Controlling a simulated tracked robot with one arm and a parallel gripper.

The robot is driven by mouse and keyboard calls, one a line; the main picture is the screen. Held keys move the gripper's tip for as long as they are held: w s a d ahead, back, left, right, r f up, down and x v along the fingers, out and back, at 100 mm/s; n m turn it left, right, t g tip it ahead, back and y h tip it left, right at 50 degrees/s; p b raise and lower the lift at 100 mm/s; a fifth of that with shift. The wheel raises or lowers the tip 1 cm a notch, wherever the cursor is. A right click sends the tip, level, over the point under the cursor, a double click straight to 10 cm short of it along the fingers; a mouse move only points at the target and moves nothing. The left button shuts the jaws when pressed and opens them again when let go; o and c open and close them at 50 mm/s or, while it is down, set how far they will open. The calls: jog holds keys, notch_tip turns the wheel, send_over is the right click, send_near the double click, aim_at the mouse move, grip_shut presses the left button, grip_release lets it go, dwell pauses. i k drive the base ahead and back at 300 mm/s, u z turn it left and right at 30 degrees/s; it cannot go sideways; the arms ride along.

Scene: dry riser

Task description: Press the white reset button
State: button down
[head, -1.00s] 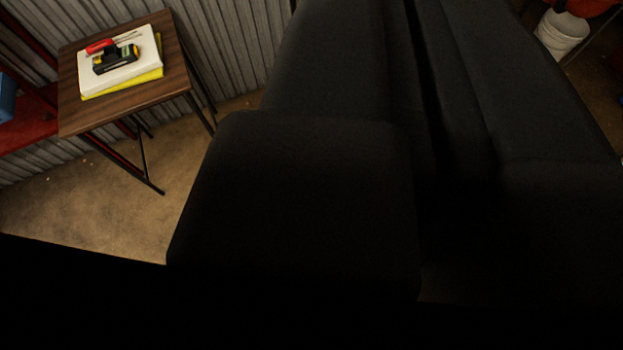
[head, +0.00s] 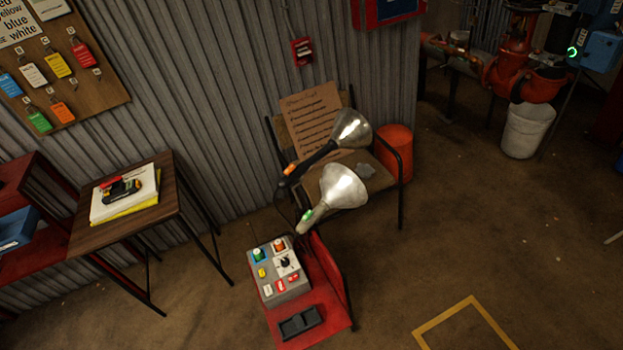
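A grey control box (head: 286,292) sits on a red stand, low and left of centre. Its top carries a green button (head: 258,254), an orange-red button (head: 279,245), a small yellow part (head: 262,272) and a black rotary knob (head: 286,263) on a pale plate. Small white and red parts line its near edge. A whitish one (head: 268,289) is at the left end of that row, but it is too small to tell whether it is the reset button. My gripper is not in view.
Two lamps (head: 342,187) rise just behind the box, near a chair with a cardboard sign (head: 312,122). A black tray (head: 300,322) lies in front of the box. A wooden side table (head: 150,217) stands left. Open floor (head: 480,240) lies right.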

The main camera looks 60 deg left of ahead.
aim_at(267, 289)
jog(key=z, duration=0.3)
jog(key=k, duration=1.15)
jog(key=u, duration=1.45)
jog(key=i, duration=1)
